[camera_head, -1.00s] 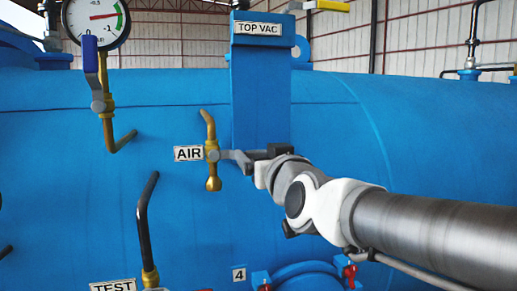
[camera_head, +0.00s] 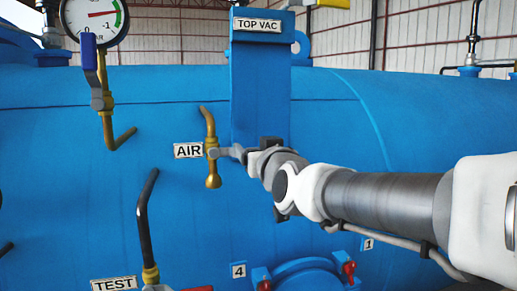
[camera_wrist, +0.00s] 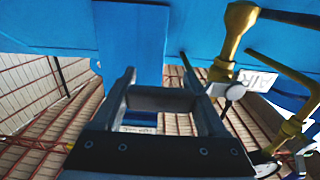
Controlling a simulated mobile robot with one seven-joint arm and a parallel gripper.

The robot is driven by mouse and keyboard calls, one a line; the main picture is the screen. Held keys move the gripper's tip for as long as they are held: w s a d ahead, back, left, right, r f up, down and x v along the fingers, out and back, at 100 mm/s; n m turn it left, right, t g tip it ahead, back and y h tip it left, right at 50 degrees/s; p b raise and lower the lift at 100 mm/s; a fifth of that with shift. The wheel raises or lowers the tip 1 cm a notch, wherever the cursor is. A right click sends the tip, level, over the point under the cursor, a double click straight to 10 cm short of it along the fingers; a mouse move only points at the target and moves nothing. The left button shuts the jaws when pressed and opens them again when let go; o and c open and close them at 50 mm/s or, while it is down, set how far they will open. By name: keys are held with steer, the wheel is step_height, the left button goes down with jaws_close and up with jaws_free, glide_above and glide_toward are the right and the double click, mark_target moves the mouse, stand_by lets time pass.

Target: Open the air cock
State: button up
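The air cock (camera_head: 211,150) is a brass valve on the blue vessel, right of the AIR label (camera_head: 188,151). Its grey lever (camera_head: 225,152) points right, close to level. My gripper (camera_head: 241,151) is at the lever's right end; contact is unclear because the parts overlap. In the wrist view, the two fingers of my gripper (camera_wrist: 158,74) stand apart, with no lever clearly visible between their tips. The brass cock (camera_wrist: 236,36) shows there to the right of the fingers, with the AIR label (camera_wrist: 257,79) behind it.
The blue TOP VAC post (camera_head: 260,90) stands just behind my gripper. A gauge (camera_head: 95,20) with a blue-handled valve (camera_head: 90,55) is at upper left. A black-and-brass TEST pipe (camera_head: 145,225) is below left. A flanged port (camera_head: 300,275) lies below my arm.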

jaws_close()
